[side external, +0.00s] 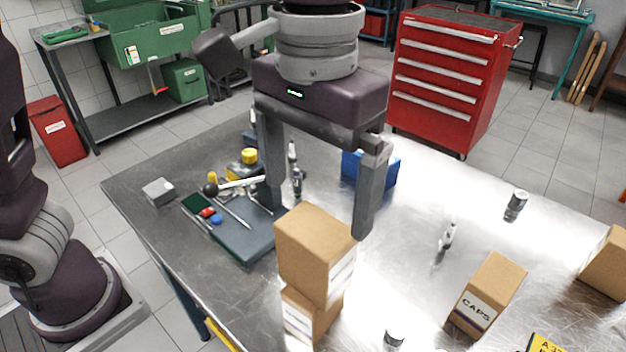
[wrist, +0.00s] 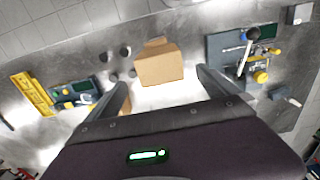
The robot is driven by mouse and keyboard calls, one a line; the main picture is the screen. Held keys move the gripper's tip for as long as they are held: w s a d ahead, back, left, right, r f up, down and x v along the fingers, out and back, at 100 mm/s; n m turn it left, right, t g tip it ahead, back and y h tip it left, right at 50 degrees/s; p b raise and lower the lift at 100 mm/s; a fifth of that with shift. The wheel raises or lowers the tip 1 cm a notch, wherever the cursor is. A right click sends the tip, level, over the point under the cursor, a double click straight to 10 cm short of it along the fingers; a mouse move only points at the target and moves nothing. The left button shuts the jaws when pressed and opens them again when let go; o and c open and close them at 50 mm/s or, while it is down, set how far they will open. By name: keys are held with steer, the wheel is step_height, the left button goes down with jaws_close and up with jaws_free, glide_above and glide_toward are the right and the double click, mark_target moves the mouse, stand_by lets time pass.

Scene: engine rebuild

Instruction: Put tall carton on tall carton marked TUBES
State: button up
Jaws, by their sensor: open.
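A tall brown carton (side external: 308,249) rests on top of another tall brown carton (side external: 311,316) near the front of the metal table. The upper one is turned a little relative to the lower one, and its label is too oblique to read. The lower carton's label is partly visible, but I cannot read it as TUBES. My gripper (side external: 318,221) is open, with its fingers apart around and above the upper carton's top. In the wrist view the upper carton (wrist: 160,66) lies between the fingertips of my gripper (wrist: 163,79), with a gap at each side.
A carton marked CAPS (side external: 487,294) lies to the right, and another carton (side external: 604,263) is at the right edge. A dark tray with tools (side external: 237,238), a blue box (side external: 371,171) and small bottles stand around. The table's middle right has free room.

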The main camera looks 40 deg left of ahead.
steer(key=shift+r, duration=0.2)
steer(key=shift+a+r, duration=0.15)
steer(key=shift+a, duration=0.2)
steer(key=s+a+r+t+h, duration=0.1)
steer(key=s+a, duration=0.1)
steer(key=a, duration=0.4)
steer(key=s+a+r+t, duration=0.1)
steer(key=s+a+t, duration=0.1)
steer(key=a, duration=0.4)
steer(key=s+a+f+t+y, duration=0.1)
steer(key=s+a+f+t, duration=0.1)
steer(key=s+a+f, duration=0.3)
steer(key=shift+s+a+t, duration=0.3)
steer(key=shift+s+a, duration=0.45)
steer(key=shift+a, duration=0.1)
